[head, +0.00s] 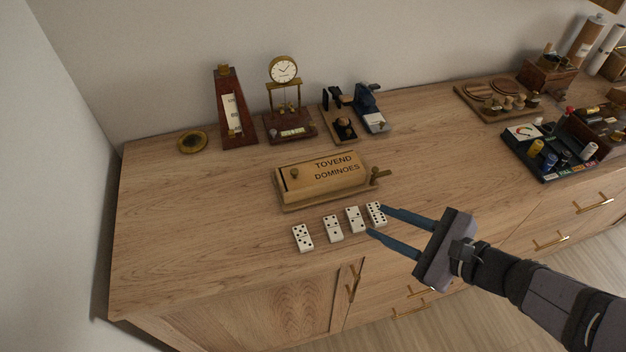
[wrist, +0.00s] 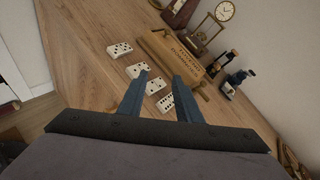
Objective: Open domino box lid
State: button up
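The wooden domino box (head: 322,180) sits on the wooden cabinet top, its lid lettered "TOVEND DOMINOES" and closed. A small round knob (head: 294,173) is at the lid's left end, and a wooden peg or handle (head: 379,175) sticks out at the box's right end. My gripper (head: 374,219) is open and empty, with its blue-grey fingers pointing left, in front of the box and near the rightmost dominoes. In the wrist view, the box (wrist: 176,62) lies beyond my fingertips (wrist: 160,76), apart from them.
Several white dominoes (head: 333,229) lie in a row in front of the box. Behind it stand a metronome (head: 232,115), a gold clock (head: 284,70) and a blue device (head: 369,106). A tray of colourful parts (head: 545,150) is at the right.

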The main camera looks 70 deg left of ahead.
aim_at(297, 173)
jog(key=s+a+f+m+y+b, duration=0.1)
jog(key=s+a+m+b, duration=0.1)
jog(key=s+a, duration=0.1)
jog(key=s+a+f+m+y+b, duration=0.1)
jog(key=s+a+y, duration=0.1)
jog(key=a, duration=0.4)
jog(key=s+a+f+m+g+y+b, duration=0.1)
jog(key=s+a+m+y+b, duration=0.1)
jog(key=s+a, duration=0.3)
jog(key=shift+a+f+m+b, duration=0.15)
jog(key=shift+f+m+b, duration=0.1)
jog(key=shift+m+b, duration=0.05)
jog(key=shift+a, duration=0.1)
jog(key=shift+p+x, duration=0.75)
jog(key=shift+x, duration=2.8)
jog(key=shift+c, duration=0.5)
